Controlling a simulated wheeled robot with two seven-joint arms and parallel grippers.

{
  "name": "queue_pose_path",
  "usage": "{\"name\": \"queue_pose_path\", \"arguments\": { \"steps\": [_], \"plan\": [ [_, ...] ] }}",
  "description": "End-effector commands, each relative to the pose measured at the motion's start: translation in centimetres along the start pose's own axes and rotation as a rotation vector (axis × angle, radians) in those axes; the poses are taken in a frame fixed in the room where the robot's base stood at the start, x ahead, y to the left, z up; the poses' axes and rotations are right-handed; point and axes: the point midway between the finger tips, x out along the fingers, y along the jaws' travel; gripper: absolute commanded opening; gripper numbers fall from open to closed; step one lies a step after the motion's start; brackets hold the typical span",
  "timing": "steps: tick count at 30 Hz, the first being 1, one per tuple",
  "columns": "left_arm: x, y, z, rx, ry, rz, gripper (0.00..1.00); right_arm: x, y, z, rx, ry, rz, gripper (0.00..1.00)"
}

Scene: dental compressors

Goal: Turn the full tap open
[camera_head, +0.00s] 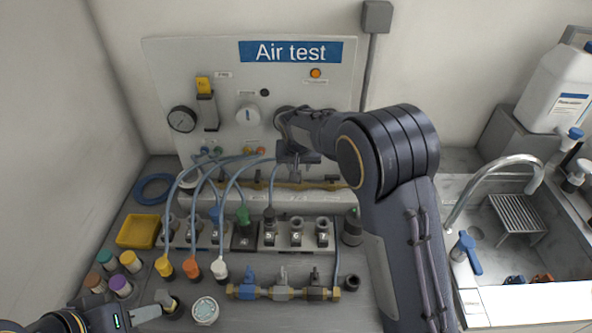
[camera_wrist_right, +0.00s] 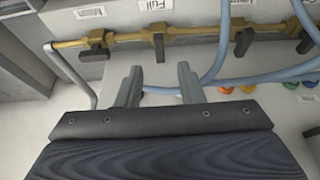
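The full tap's dark handle (camera_wrist_right: 158,46) hangs from a brass pipe (camera_wrist_right: 200,31) in the right wrist view, beside a label (camera_wrist_right: 156,4) reading "Full". My right gripper (camera_wrist_right: 159,72) is open and empty. Its two fingers are apart, and the handle lies just beyond the tips, in line with the gap. In the head view my right gripper (camera_head: 295,172) is in front of the pipe below the panel, and the full tap is hard to make out there. My left gripper (camera_head: 158,306) is at the lower left edge; its finger state is unclear.
More dark handles (camera_wrist_right: 97,44) (camera_wrist_right: 243,42) sit along the pipe on both sides. Blue hoses (camera_head: 232,185) run from the panel (camera_head: 210,60) to the left of my right gripper. A sink (camera_head: 560,265) is at the right.

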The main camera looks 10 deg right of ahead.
Motion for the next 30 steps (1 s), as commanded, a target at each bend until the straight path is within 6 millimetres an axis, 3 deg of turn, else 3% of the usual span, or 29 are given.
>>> {"name": "queue_pose_path", "arguments": {
  "steps": [6, 12, 22, 30],
  "plan": [
    [-0.8, 0.4, -0.4, 0.000, 0.000, 0.000, 0.36, 3.6, 0.1, 0.1, -0.001, -0.004, 0.002, 0.35],
    [-1.2, 0.6, -0.6, 0.000, 0.000, 0.000, 0.36, 5.7, 0.1, 0.1, 0.000, -0.003, 0.000, 0.35],
    [-1.2, 0.5, -0.6, 0.000, 0.000, 0.000, 0.36, 6.2, 0.0, 0.1, 0.000, -0.002, -0.002, 0.35],
    [-1.2, 0.5, -0.6, 0.000, 0.000, 0.000, 0.36, 6.1, 0.0, 0.1, 0.000, -0.002, -0.002, 0.00]
  ]
}}
